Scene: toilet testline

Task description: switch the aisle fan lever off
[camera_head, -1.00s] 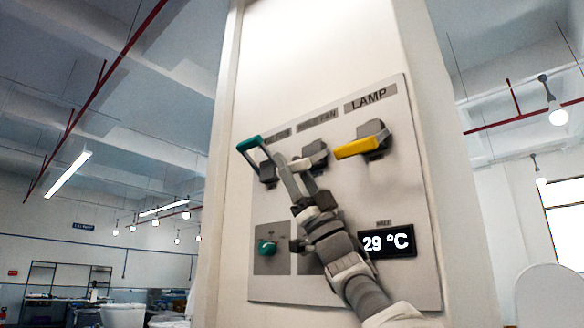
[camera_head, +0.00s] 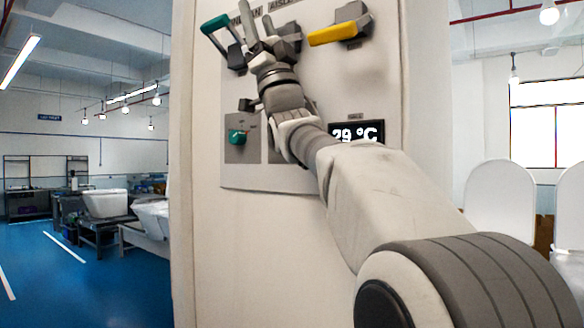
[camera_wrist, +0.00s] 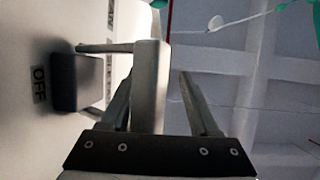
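The aisle fan lever, with a dark base (camera_head: 288,40) and a pale handle, is the middle one of three on the wall panel. In the wrist view its pale handle (camera_wrist: 150,85) stands out from the dark base (camera_wrist: 77,82), beside an OFF label (camera_wrist: 39,88). My gripper (camera_head: 259,20) is at this lever and hides much of it in the head view. In the wrist view my gripper (camera_wrist: 158,90) is open. The handle lies between the fingers, closer to the left one, with a clear gap to the right one. Contact with the left finger cannot be told.
A teal lever (camera_head: 216,27) is close on the left, and a yellow lever (camera_head: 338,34) is on the right. Below are a teal knob (camera_head: 237,137) and a temperature display (camera_head: 356,133). Blue floor (camera_head: 75,260) lies open at the left; white chairs (camera_head: 500,200) stand at the right.

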